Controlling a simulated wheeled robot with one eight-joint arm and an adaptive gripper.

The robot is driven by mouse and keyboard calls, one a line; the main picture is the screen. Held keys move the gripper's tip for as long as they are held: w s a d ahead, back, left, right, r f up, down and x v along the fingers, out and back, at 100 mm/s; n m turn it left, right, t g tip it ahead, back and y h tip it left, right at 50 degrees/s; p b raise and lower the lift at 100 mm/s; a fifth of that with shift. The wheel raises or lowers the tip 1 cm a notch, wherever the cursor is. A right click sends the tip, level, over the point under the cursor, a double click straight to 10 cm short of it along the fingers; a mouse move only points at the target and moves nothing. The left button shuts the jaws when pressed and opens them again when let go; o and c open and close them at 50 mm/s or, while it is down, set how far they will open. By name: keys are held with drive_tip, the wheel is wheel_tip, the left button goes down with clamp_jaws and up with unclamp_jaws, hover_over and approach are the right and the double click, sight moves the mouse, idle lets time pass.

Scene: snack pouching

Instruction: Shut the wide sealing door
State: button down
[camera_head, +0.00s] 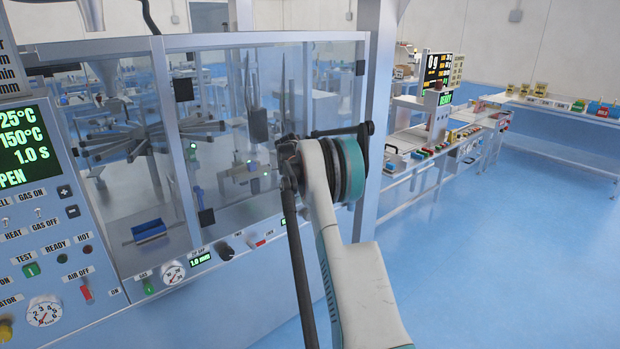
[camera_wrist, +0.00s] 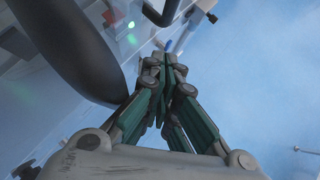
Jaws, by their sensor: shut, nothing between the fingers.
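The wide sealing door (camera_head: 235,110) is a large clear panel in a grey frame on the front of the machine, in the head view. Dark square fittings sit along its left side. My arm covers its lower right part, and I cannot tell how far it stands open. In the wrist view my gripper (camera_wrist: 174,58) is shut and empty, with its green-sided fingers together. The fingertips are close to a dark and grey bar-like part (camera_wrist: 163,12) at the top; contact is unclear. In the head view my wrist hides the gripper.
A control panel (camera_head: 45,200) with dials and a green display stands at the left, its last display line ending in "PEN". A blue tray (camera_head: 149,231) lies behind the left clear panel. Benches with goods (camera_head: 455,130) stand at the right. Blue floor (camera_head: 480,270) is free there.

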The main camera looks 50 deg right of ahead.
drive_tip(key=shift+w+d+n+t, duration=0.15)
drive_tip(key=shift+w+d, duration=0.05)
drive_tip(key=shift+w, duration=0.35)
drive_tip(key=shift+w+d+n+t, duration=0.15)
drive_tip(key=shift+w, duration=0.35)
